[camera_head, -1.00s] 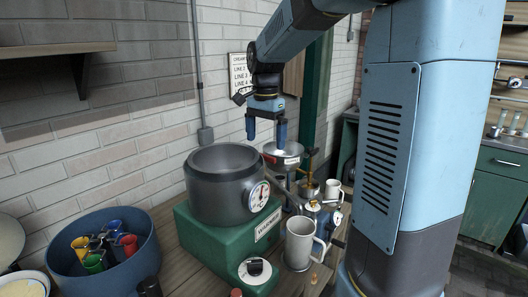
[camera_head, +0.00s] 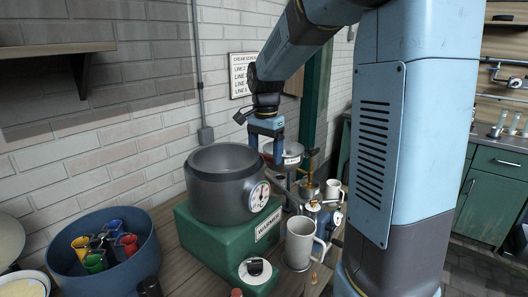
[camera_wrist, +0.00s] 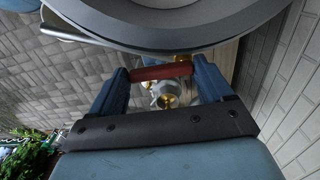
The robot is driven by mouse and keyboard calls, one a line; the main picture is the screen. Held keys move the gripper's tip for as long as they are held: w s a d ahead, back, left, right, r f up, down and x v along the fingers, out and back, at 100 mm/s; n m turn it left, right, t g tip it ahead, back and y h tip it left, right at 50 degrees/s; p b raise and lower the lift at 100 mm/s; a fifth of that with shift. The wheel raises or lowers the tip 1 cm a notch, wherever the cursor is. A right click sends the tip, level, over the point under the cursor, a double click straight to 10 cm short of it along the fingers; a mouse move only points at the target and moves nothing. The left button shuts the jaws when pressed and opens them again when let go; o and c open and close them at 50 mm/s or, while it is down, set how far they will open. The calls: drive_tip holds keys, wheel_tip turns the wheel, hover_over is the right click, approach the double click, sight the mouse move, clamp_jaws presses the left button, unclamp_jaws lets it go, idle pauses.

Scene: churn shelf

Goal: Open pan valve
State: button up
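The pan (camera_head: 292,160) is a shallow metal dish with a small label, behind and right of the grey pot in the head view. Its underside or rim (camera_wrist: 170,25) fills the top of the wrist view. A red handle bar (camera_wrist: 165,72), seemingly the pan valve's, lies across the gap between my fingers in the wrist view. My gripper (camera_head: 267,150) points down at the pan's near left side, partly covering it. Its blue fingers (camera_wrist: 162,88) are wide apart, one at each end of the red bar; I cannot tell whether they touch it.
The grey pot (camera_head: 225,200) with a dial sits on a green warmer (camera_head: 210,240). A metal mug (camera_head: 299,245), brass fittings (camera_head: 309,190) and a white cup (camera_head: 333,188) crowd the right side. A blue tub (camera_head: 140,265) with coloured cups stands at left.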

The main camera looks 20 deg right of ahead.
drive_tip(key=c, duration=0.5)
drive_tip(key=shift+a, duration=0.15)
drive_tip(key=shift+d, duration=0.2)
drive_tip(key=n, duration=0.2)
drive_tip(key=shift+w+d+n, duration=0.25)
drive_tip(key=shift+d+n, duration=0.05)
drive_tip(key=shift+n, duration=0.1)
drive_tip(key=shift+w+d+r+n, duration=0.1)
drive_tip(key=shift+w+n, duration=0.5)
drive_tip(key=shift+n, duration=1.9)
drive_tip(key=shift+w+a+f+n, duration=0.1)
drive_tip(key=shift+w+n, duration=0.5)
drive_tip(key=shift+n, duration=1.9)
drive_tip(key=shift+w+d+r+n, duration=0.1)
drive_tip(key=shift+w+n, duration=0.5)
drive_tip(key=shift+n, duration=1.9)
